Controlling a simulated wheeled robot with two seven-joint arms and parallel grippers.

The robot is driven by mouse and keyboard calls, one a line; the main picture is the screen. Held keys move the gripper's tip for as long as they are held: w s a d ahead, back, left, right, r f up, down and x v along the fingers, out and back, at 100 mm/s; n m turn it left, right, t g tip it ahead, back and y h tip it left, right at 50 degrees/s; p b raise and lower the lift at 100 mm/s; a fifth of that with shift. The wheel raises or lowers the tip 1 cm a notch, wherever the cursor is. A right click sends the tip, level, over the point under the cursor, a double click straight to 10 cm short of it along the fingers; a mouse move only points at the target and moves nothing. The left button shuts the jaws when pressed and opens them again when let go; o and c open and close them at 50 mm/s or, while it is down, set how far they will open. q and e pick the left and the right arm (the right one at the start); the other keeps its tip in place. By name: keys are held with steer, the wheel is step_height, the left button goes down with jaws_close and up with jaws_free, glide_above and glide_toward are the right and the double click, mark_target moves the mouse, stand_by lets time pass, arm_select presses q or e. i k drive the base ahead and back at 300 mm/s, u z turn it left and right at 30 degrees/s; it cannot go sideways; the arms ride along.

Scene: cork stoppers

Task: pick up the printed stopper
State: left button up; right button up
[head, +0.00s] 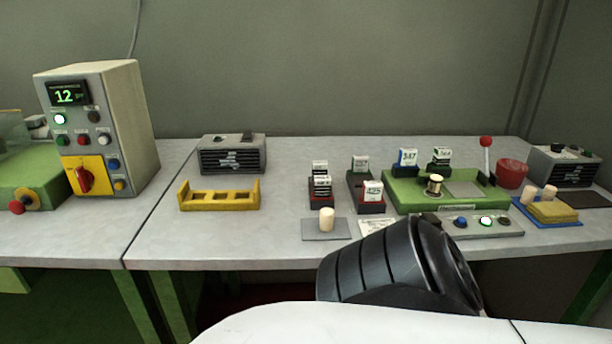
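A cream cork stopper (326,219) stands upright on a small grey plate (310,233) near the front of the table. Two more cream stoppers, one on the left (530,193) and one on the right (549,193), stand at the back of a blue mat (574,222) on the far right. No print can be made out on any of them at this size. A brass-coloured round piece (434,186) stands on the green machine (410,199); I cannot tell if it holds a stopper. Neither gripper is in view; only a dark arm link of mine shows at the bottom.
Numbered blocks stand in dark red-and-black holders (371,208) in the middle. A yellow rack (219,200) and grey box (233,158) are left; a control cabinet (130,130) is farther left. A red-knobbed lever (486,150) rises beside a red bowl (511,174). Table front left is clear.

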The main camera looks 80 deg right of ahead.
mark_target(434, 189)
steer(key=i, duration=0.45)
steer(key=z, duration=0.95)
